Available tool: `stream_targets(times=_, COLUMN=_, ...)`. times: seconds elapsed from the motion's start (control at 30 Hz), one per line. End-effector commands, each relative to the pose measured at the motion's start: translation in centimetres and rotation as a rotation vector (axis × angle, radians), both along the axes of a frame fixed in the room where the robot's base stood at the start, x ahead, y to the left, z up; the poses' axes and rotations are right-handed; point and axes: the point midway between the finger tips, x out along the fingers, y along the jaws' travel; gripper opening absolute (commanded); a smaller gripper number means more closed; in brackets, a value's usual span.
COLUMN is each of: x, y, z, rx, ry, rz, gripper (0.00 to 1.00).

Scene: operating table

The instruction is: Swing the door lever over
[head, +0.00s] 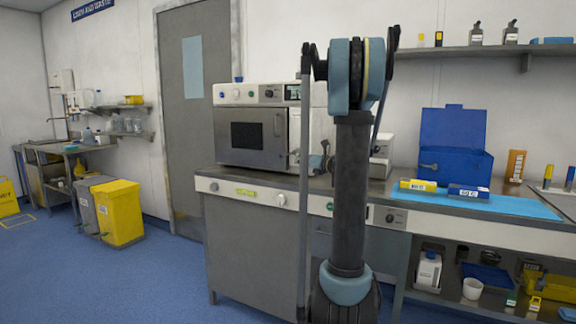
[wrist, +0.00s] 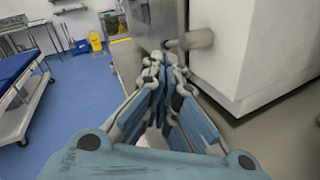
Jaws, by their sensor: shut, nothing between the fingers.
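The steriliser (head: 250,135) stands on the counter at the centre left of the head view, its dark-windowed front door closed. A small upright handle (head: 277,125) is on the door's right side. A grey cylindrical lever part (wrist: 192,40) sticks out from the pale casing (wrist: 255,50), just beyond and right of the fingertips. I cannot tell whether they touch.
The counter's steel top (wrist: 255,135) lies close below my gripper. On the right, a blue box (head: 452,140) and two small labelled boxes (head: 418,185) stand on the worktop. A yellow bin (head: 120,212) is on the floor at left, where the blue floor is mostly open.

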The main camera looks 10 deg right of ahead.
Motion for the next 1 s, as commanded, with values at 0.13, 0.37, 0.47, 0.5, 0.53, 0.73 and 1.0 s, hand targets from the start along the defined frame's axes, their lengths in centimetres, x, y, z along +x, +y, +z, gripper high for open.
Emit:
stream_targets(times=0.13, x=-1.3, y=-1.6, z=-1.0, rx=-0.107, ry=0.078, rz=0.037, gripper=0.0)
stream_targets(times=0.37, x=-2.4, y=-2.6, z=-2.0, rx=-0.178, ry=0.144, rz=0.063, gripper=0.0)
stream_targets(times=0.47, x=-2.1, y=-2.4, z=-2.2, rx=-0.183, ry=0.15, rz=0.066, gripper=0.0)
stream_targets(times=0.5, x=-1.9, y=-2.2, z=-2.3, rx=-0.183, ry=0.15, rz=0.066, gripper=0.0)
stream_targets(times=0.53, x=-1.6, y=-2.1, z=-2.4, rx=-0.183, ry=0.149, rz=0.065, gripper=0.0)
stream_targets(times=0.73, x=0.9, y=-0.2, z=-3.1, rx=-0.182, ry=0.147, rz=0.067, gripper=0.0)
stream_targets(times=1.0, x=4.6, y=2.6, z=-4.3, rx=-0.181, ry=0.147, rz=0.067, gripper=0.0)
